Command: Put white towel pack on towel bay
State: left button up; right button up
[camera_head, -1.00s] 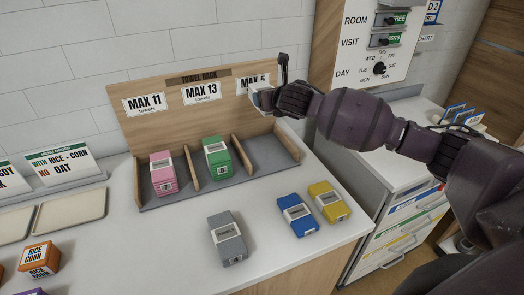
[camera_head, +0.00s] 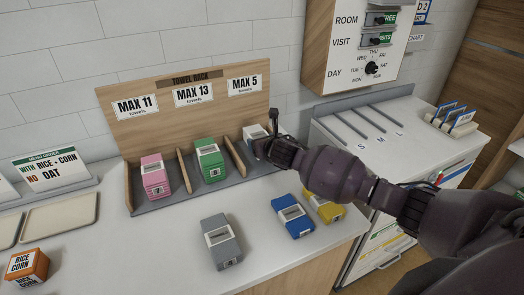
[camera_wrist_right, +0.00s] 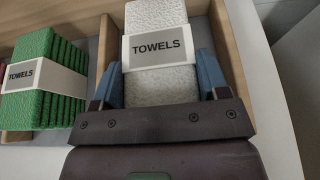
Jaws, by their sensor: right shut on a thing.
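The white towel pack (camera_wrist_right: 160,50) with a "TOWELS" band is between the fingers of my right gripper (camera_wrist_right: 160,85), which is shut on it. In the head view the pack (camera_head: 254,131) is in the right bay of the towel rack (camera_head: 205,75), under the "MAX 5" label (camera_head: 244,84). In the wrist view wooden dividers stand on both sides of it. I cannot tell whether it rests on the bay floor. A pink pack (camera_head: 155,176) is in the left bay under "MAX 11" and a green pack (camera_head: 209,160) in the middle bay under "MAX 13". My left gripper is not in view.
Grey (camera_head: 221,242), blue (camera_head: 292,216) and yellow (camera_head: 325,207) packs lie on the counter in front of the rack. A menu sign (camera_head: 50,169), a tray (camera_head: 60,217) and an orange box (camera_head: 27,266) are at the left. A cabinet (camera_head: 370,140) stands at the right.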

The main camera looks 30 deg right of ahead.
notch_tip(320, 180, down, 3)
jog(key=shift+f, duration=0.15)
jog(key=o, duration=1)
